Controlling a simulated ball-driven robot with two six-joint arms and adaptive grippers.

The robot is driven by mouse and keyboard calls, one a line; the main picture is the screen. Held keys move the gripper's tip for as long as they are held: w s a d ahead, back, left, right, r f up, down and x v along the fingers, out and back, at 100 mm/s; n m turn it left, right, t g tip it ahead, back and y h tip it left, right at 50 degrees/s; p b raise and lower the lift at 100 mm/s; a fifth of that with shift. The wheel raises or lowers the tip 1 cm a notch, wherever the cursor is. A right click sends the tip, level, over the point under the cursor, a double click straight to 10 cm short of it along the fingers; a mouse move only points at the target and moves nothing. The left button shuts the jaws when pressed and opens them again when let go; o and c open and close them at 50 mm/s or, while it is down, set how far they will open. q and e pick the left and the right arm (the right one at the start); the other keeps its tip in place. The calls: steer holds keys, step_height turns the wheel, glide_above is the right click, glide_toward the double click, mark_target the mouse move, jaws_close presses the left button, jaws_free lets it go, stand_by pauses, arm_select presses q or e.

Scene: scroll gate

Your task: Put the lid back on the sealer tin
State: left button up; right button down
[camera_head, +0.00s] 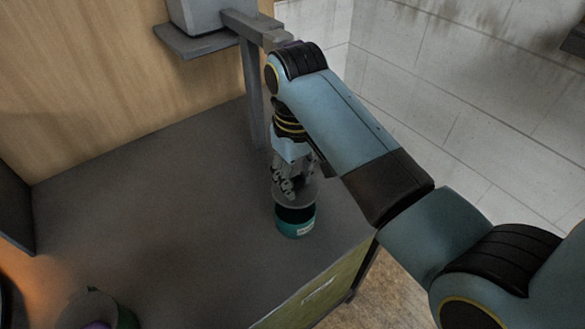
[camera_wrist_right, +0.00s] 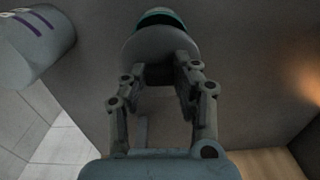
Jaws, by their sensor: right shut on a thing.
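The sealer tin (camera_head: 296,229) is a teal can with a pale label mark and a dark band at its top. It stands on the grey worktop near the front right edge. The lid (camera_head: 300,200) is a grey disc directly over the tin; I cannot tell whether it touches the rim. My right gripper (camera_head: 287,186) points down and is shut on the lid. In the right wrist view, the fingers (camera_wrist_right: 160,72) reach the grey lid (camera_wrist_right: 150,46), with the teal tin (camera_wrist_right: 160,15) partly hidden behind it. My left gripper is not in view.
A green container (camera_head: 125,315) with something purple is cut off at the bottom left. A grey stand (camera_head: 252,90) with a shelf rises at the back. A dark panel (camera_head: 14,205) stands at left. The worktop (camera_head: 150,200) between is clear.

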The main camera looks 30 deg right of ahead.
steer(key=shift+f, duration=0.5)
steer(key=shift+f+b, duration=0.5)
steer(key=shift+f, duration=1.7)
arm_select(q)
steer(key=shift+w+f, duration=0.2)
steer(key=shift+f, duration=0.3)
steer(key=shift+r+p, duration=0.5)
arm_select(e)
steer(key=shift+r, duration=0.1)
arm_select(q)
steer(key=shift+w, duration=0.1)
arm_select(e)
steer(key=shift+f, duration=0.2)
steer(key=shift+c, duration=2.2)
jaws_free()
